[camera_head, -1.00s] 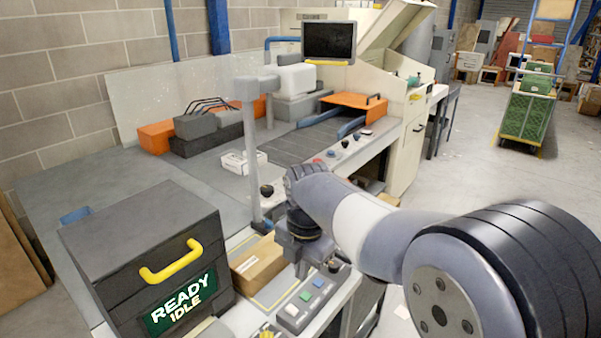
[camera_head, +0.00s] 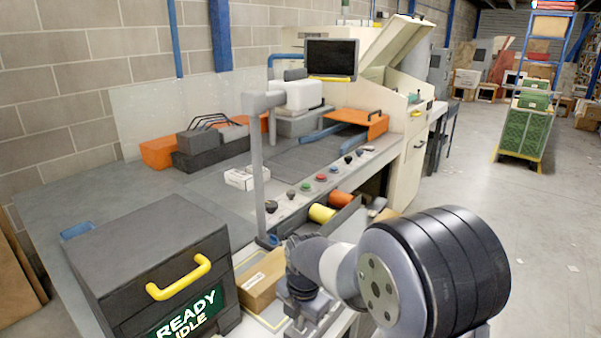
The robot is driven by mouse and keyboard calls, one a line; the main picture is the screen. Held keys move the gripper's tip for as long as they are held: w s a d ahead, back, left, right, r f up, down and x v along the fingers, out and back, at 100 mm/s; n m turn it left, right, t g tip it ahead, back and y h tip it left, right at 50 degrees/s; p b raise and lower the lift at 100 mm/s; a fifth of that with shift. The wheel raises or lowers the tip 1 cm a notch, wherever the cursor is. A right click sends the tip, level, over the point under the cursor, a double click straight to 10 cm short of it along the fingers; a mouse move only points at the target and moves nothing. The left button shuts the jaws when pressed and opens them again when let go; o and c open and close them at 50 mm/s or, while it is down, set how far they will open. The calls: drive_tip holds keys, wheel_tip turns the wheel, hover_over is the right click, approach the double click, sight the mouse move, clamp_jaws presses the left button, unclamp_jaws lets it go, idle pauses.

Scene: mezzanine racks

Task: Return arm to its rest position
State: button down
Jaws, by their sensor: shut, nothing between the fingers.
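My arm is folded at the lower right, with its large dark ribbed joint close to the camera. A pale link runs from it to the wrist. My gripper (camera_head: 304,318) hangs below the wrist at the bottom centre, over the front of the worktop. It is shut and empty, but the fingertips are hard to make out. It is just right of a cardboard box (camera_head: 262,280). Whether it touches anything below cannot be told.
A dark cabinet (camera_head: 150,245) with a yellow handle and a "READY IDLE" sign stands at the left. A grey post (camera_head: 258,175) rises behind the box. The floor (camera_head: 545,235) at the right is open.

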drive_tip(key=shift+w+f, duration=0.15)
drive_tip(key=shift+f, duration=0.35)
